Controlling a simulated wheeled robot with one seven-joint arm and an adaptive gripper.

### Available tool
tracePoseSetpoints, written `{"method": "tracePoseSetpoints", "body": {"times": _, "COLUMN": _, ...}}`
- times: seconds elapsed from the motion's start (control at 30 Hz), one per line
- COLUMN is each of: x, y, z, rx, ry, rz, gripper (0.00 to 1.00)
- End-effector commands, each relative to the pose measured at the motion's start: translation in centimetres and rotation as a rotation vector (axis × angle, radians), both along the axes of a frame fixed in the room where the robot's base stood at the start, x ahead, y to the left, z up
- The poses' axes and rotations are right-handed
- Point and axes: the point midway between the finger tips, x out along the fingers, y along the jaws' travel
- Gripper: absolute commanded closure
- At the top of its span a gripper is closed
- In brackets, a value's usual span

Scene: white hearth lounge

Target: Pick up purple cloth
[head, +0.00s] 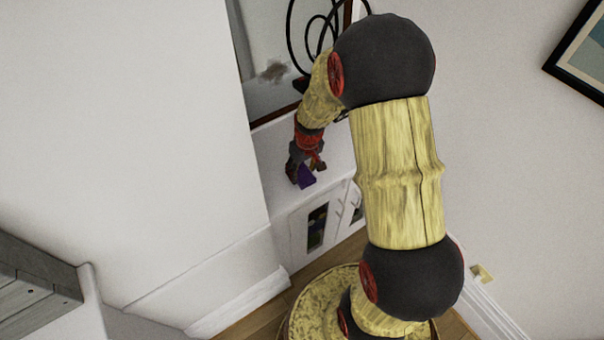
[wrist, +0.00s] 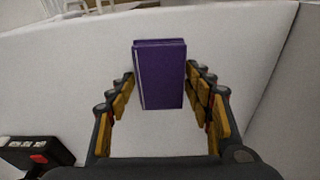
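The purple thing (wrist: 160,78) looks like a flat, straight-edged block or neatly folded piece, with a thin pale strip along its left edge. In the wrist view it lies between the two fingers of my gripper (wrist: 160,80). The fingers are spread wide, one on each side, close to its edges; I cannot tell whether they touch it. In the head view my gripper (head: 305,167) reaches down to the white cabinet (head: 275,172), and a small part of the purple thing (head: 307,179) shows just below it. My gripper hides the rest there.
A black box with a red spot (wrist: 40,153) lies at lower left in the wrist view. A framed mirror (head: 270,85) and dark curved loops (head: 312,30) are behind the cabinet top. A white wall (head: 120,120) stands close on the left. The white surface around the purple thing is mostly bare.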

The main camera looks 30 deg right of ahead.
Motion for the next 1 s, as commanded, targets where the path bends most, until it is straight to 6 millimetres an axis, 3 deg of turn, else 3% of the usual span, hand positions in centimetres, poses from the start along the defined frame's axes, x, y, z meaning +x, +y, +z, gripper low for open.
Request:
{"method": "tracePoseSetpoints", "body": {"times": 0.47, "x": 0.0, "y": 0.0, "z": 0.0, "rx": 0.000, "ry": 0.000, "rz": 0.000, "gripper": 0.78}}
{"method": "tracePoseSetpoints", "body": {"times": 0.77, "x": 0.0, "y": 0.0, "z": 0.2, "rx": 0.000, "ry": -0.001, "rz": 0.000, "gripper": 0.79}}
{"method": "tracePoseSetpoints", "body": {"times": 1.0, "x": 0.1, "y": 0.0, "z": 2.3, "rx": -0.001, "ry": -0.004, "rz": 0.001, "gripper": 0.79}}
